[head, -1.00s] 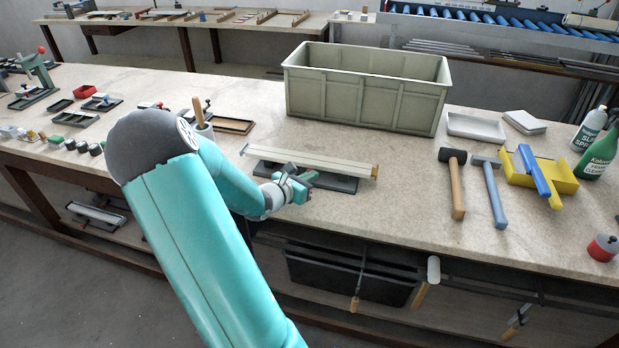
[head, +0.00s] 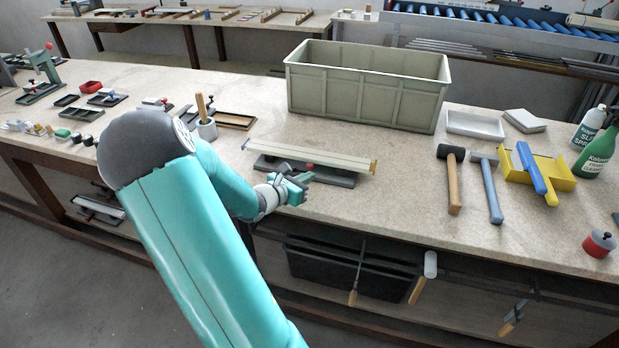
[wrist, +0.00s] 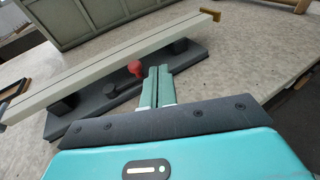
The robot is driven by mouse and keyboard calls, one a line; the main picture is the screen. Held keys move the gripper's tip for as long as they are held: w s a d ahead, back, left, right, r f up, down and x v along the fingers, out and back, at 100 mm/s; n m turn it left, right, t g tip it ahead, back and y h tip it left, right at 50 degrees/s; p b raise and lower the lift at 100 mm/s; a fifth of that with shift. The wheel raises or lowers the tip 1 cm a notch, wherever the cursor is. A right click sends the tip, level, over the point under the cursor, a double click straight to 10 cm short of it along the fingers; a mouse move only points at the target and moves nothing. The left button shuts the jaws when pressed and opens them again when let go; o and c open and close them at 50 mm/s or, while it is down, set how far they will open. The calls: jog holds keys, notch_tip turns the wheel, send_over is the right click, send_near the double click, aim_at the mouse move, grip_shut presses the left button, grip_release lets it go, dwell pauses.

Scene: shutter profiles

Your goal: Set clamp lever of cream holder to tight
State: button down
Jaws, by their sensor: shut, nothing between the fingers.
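A long cream profile (head: 300,154) lies across a dark holder (head: 342,180) near the bench's front edge. In the wrist view the cream profile (wrist: 110,62) rests above the dark base (wrist: 98,101) on dark blocks. A red ball knob (wrist: 135,68), apparently the clamp lever's end, stands at the near side of the profile; it also shows in the head view (head: 310,166). My gripper (wrist: 158,74) is shut and empty, its fingertips just right of the knob. I cannot tell whether they touch it. The rest of the lever is mostly hidden.
A large grey-green bin (head: 365,95) stands behind the holder. Two hammers (head: 453,180) and a yellow tray (head: 535,178) lie to the right. A cup with a wooden handle (head: 207,128) stands behind my arm. The bench between holder and hammers is clear.

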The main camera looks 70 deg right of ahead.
jog(key=s+a+r, duration=0.1)
jog(key=a+r, duration=0.1)
jog(key=a, duration=0.7)
jog(key=shift+s+a+r, duration=0.15)
jog(key=shift+s+a, duration=0.15)
jog(key=shift+s, duration=0.05)
jog(key=w+a+r+m+t+y, duration=0.2)
jog(key=a+r+m+t+y, duration=0.1)
jog(key=a, duration=1.1)
jog(key=w+a+r+m+t+y, duration=0.3)
jog(key=a+r+m+y, duration=0.3)
jog(key=a, duration=0.9)
jog(key=w+a+r+m+t+y, duration=0.2)
jog(key=a+r+m+t+y, duration=0.3)
jog(key=a, duration=0.9)
jog(key=shift+w+a+r+y, duration=0.15)
jog(key=shift+w+r+y, duration=0.15)
jog(key=shift+w+r, duration=0.15)
jog(key=shift+d, duration=0.25)
